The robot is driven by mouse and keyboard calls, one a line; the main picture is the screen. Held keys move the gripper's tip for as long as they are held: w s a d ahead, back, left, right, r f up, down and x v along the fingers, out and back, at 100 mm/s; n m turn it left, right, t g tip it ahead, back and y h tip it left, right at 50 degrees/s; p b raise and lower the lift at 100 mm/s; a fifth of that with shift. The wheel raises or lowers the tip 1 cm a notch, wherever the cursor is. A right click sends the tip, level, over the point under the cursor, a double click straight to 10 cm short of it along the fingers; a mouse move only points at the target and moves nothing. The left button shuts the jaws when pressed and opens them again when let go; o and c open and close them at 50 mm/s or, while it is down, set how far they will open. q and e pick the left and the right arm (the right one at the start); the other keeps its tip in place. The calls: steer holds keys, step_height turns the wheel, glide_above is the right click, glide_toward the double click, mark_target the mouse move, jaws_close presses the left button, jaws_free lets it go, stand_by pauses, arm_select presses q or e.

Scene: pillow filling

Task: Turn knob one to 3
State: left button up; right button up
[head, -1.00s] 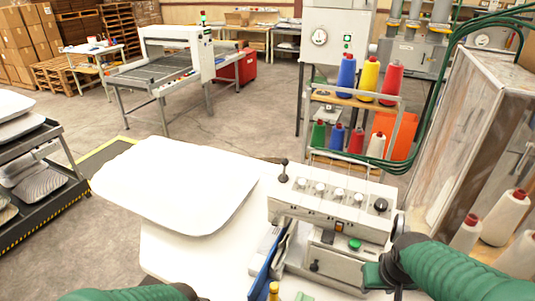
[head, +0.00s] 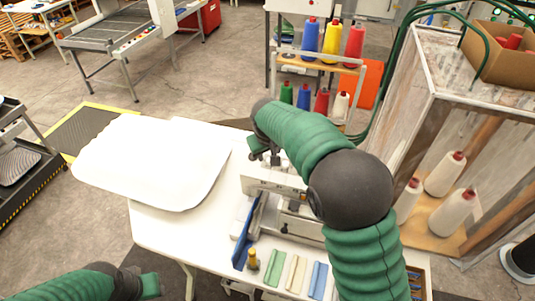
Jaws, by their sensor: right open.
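The pale sewing machine (head: 258,183) stands on the white table. My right arm reaches across it, and its row of knobs is almost wholly hidden behind the arm, so I cannot read any knob. My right gripper (head: 262,152) is open at the machine's top left end, close to a dark post; I cannot tell whether it touches anything. My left gripper (head: 148,285) is low at the left, away from the machine; its fingers are too unclear to judge. A white pillow (head: 150,160) lies at the table's left end.
A thread rack (head: 315,65) stands behind. A wooden cabinet with white cones (head: 445,174) is at the right. Bare white table (head: 175,225) shows left of the machine.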

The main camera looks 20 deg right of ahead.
steer(key=p+x, duration=0.2)
steer(key=x, duration=0.4)
steer(key=shift+w+d+f, duration=0.15)
steer(key=shift+d+f, duration=0.1)
steer(key=shift+f, duration=0.3)
steer(key=c, duration=0.5)
jaws_close()
